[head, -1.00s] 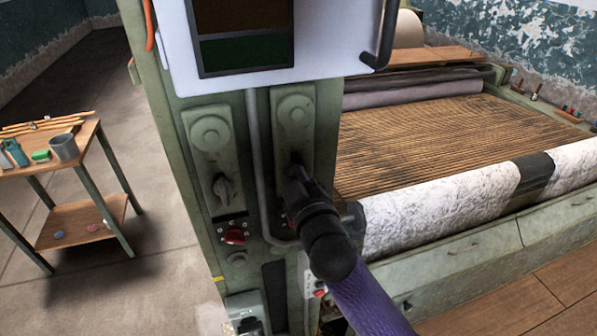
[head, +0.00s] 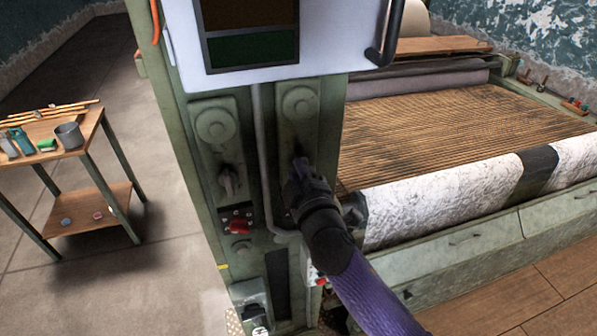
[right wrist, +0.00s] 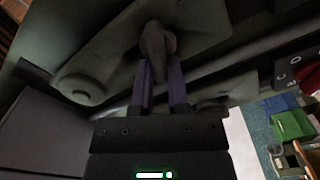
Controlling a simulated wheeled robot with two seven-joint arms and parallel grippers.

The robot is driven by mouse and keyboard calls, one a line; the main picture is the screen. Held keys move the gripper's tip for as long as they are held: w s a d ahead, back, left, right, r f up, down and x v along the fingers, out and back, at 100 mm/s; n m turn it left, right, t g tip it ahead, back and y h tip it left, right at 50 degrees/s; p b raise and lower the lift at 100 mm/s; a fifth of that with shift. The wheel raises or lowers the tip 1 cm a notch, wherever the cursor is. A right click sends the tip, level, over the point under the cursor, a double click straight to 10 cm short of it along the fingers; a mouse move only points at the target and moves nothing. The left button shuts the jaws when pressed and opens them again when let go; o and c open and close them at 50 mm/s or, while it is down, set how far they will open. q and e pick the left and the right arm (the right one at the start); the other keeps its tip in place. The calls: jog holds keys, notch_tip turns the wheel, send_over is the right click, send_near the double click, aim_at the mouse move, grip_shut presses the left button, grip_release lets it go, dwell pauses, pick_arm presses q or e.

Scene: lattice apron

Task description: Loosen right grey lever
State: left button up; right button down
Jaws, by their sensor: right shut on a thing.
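The right grey lever sits low on the right-hand green plate (head: 299,108) of the machine's post. My right gripper (head: 300,178) covers most of it in the head view. In the right wrist view the lever (right wrist: 154,40) is a rounded grey handle between the two purple fingers of the gripper (right wrist: 160,72), which is shut on it. The lever's exact angle is hard to tell. The left grey lever (head: 228,182) on the neighbouring plate is free. My left gripper is not in view.
A grey conduit (head: 261,150) runs between the plates. Red switches (head: 238,224) sit below the left lever. A white-framed panel (head: 250,45) hangs above. The slatted machine bed (head: 440,130) lies to the right, and a small wooden table (head: 40,135) stands left.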

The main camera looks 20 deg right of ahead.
jog(key=shift+r, duration=0.1)
jog(key=c, duration=0.6)
grip_release()
jog(key=shift+d, duration=0.1)
jog(key=shift+w+f, duration=0.2)
jog(key=shift+w, duration=0.1)
jog(key=s+b, duration=0.1)
jog(key=s, duration=0.9)
jog(key=shift+d, duration=0.1)
